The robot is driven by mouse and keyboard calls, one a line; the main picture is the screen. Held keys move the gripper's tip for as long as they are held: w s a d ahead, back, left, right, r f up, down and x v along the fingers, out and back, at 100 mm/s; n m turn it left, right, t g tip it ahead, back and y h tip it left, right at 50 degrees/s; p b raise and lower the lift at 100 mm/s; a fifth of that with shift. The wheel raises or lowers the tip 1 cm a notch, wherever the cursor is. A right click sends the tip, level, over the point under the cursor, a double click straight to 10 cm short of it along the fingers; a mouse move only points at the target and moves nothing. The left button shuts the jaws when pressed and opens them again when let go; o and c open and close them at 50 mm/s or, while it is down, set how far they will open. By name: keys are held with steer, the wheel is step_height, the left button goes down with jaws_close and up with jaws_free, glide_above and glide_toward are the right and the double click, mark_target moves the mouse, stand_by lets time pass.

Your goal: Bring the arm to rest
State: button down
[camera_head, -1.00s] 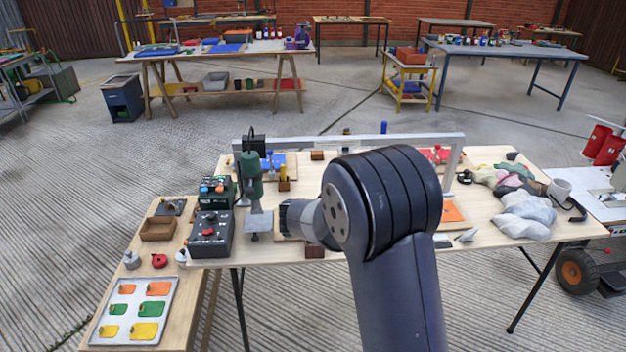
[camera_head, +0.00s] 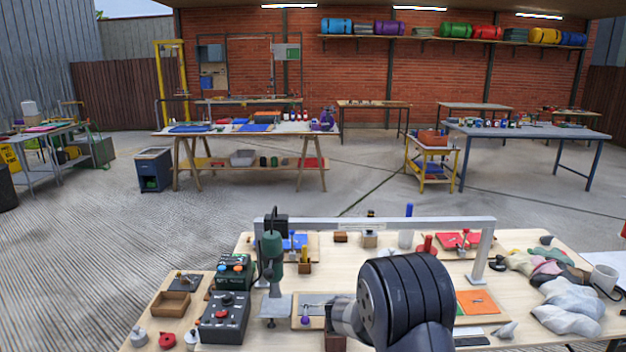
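My arm rises from the bottom edge, right of centre, in front of the near wooden workbench (camera_head: 386,243). Its dark ribbed joint covers part of the bench's middle. A narrower grey link points left from the joint over the bench. My gripper's fingers do not show, so whether it holds anything cannot be seen.
A grey metal frame (camera_head: 375,222) spans the bench. A green press (camera_head: 272,255) and a black control box (camera_head: 225,317) stand left of my arm. Open concrete floor (camera_head: 330,205) lies beyond the bench.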

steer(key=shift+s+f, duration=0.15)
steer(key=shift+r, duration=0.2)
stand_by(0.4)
